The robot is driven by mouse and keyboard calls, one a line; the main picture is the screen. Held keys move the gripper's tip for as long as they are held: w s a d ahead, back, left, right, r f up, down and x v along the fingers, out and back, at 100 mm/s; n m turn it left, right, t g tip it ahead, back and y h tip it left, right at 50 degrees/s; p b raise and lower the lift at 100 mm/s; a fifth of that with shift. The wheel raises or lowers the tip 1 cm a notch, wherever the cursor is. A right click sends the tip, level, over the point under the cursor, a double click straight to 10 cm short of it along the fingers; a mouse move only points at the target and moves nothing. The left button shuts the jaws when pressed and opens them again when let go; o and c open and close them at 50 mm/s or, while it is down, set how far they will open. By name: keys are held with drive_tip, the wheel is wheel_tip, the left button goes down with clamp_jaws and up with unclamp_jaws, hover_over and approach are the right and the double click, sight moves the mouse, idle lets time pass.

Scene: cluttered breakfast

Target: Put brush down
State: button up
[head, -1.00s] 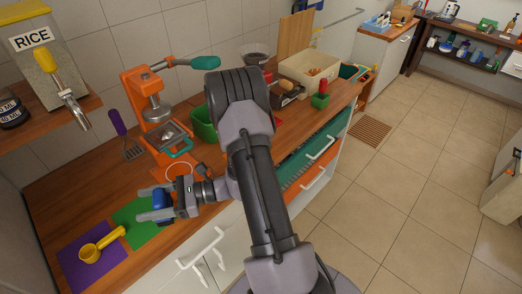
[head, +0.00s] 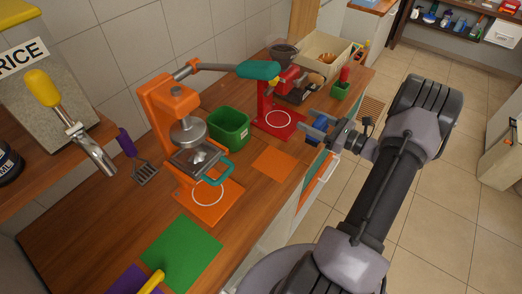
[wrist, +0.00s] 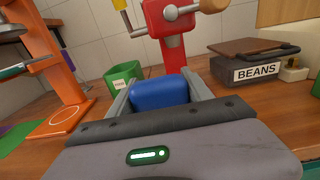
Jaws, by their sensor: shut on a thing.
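My gripper (head: 316,127) is shut on a blue block-like thing, which I take to be the brush (head: 319,134). In the head view it is near the counter's front edge, to the right of a small bare orange mat (head: 273,163). In the wrist view, the blue brush (wrist: 160,93) sits between the two fingers. Only its blue body shows; I see no bristles. I cannot tell its exact height above the counter.
A red machine (head: 268,110) on a red mat stands beyond the gripper. A green bin (head: 229,128) and orange press (head: 165,110) stand to the left. A green mat (head: 183,253) is bare. A BEANS box (wrist: 258,66) is at right in the wrist view.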

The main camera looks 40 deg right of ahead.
drive_tip(key=w+a+b, duration=0.1)
drive_tip(key=a, duration=0.3)
drive_tip(key=w+a+f+b, duration=0.1)
drive_tip(key=a, duration=0.4)
drive_tip(key=a+b, duration=0.1)
drive_tip(key=a, duration=0.3)
drive_tip(key=shift+w+a+f, duration=0.2)
drive_tip(key=shift+w+a, duration=0.15)
drive_tip(key=shift+w, duration=0.05)
drive_tip(key=shift+w+a+f+b, duration=0.1)
drive_tip(key=shift+a+f+b, duration=0.2)
drive_tip(key=shift+f+b, duration=0.55)
drive_tip(key=shift+w+a+f+b, duration=0.1)
drive_tip(key=shift+a+f+b, duration=0.25)
drive_tip(key=shift+f, duration=0.75)
drive_tip(key=o, duration=1.7)
drive_tip(key=shift+d, duration=0.1)
drive_tip(key=shift+r, duration=0.35)
drive_tip(key=p+v, duration=0.2)
drive_tip(key=v, duration=0.9)
drive_tip(key=shift+s+d+f+p, duration=0.15)
drive_tip(key=shift+s+p, duration=0.15)
drive_tip(key=shift+p, duration=0.1)
drive_tip(key=shift+s, duration=0.25)
